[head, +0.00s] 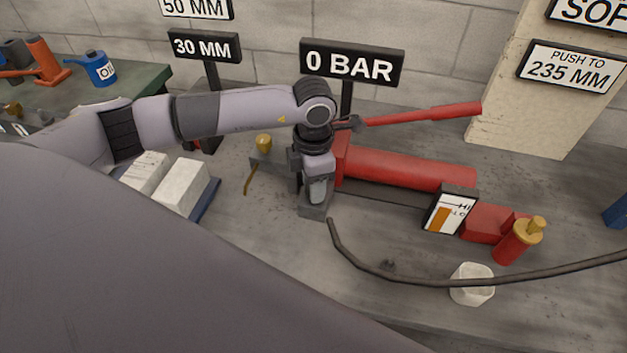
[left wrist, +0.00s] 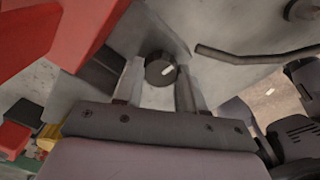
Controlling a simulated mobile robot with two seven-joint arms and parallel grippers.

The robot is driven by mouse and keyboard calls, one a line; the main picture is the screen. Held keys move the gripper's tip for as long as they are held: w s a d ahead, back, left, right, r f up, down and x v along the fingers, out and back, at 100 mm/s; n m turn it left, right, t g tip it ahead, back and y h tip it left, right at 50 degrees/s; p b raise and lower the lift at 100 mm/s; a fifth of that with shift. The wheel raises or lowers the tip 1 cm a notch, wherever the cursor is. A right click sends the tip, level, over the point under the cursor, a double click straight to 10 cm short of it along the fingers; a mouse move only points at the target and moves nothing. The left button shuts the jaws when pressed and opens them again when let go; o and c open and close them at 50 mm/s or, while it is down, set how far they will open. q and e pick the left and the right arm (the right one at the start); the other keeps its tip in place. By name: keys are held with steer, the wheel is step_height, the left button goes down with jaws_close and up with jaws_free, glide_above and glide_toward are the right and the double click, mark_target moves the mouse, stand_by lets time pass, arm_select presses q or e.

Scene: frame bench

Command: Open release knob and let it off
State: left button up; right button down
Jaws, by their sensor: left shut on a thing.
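The release knob (left wrist: 155,72) is a dark round knob with a white mark; in the left wrist view it sits between the two fingertips. My left gripper (head: 316,192) points down at the near left end of the red pump (head: 405,170), and it is shut on the knob. In the head view the gripper hides the knob. The pump's red lever (head: 425,115) slopes up to the right above the red cylinder. A black sign (head: 352,66) behind it reads 0 BAR. My right gripper is not in view.
A dark hose (head: 400,280) curves across the bench to the right. A white cup-like block (head: 472,284) and a red cylinder with a brass top (head: 518,240) stand at the right. Pale blocks (head: 182,187) lie at the left. A sign (head: 570,67) reads PUSH TO 235 MM.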

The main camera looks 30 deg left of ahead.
arm_select(q)
steer(key=o, duration=1.1)
steer(key=shift+c, duration=0.2)
step_height(320, 180, up, 7)
steer(key=shift+r, duration=0.15)
steer(key=shift+s, duration=0.1)
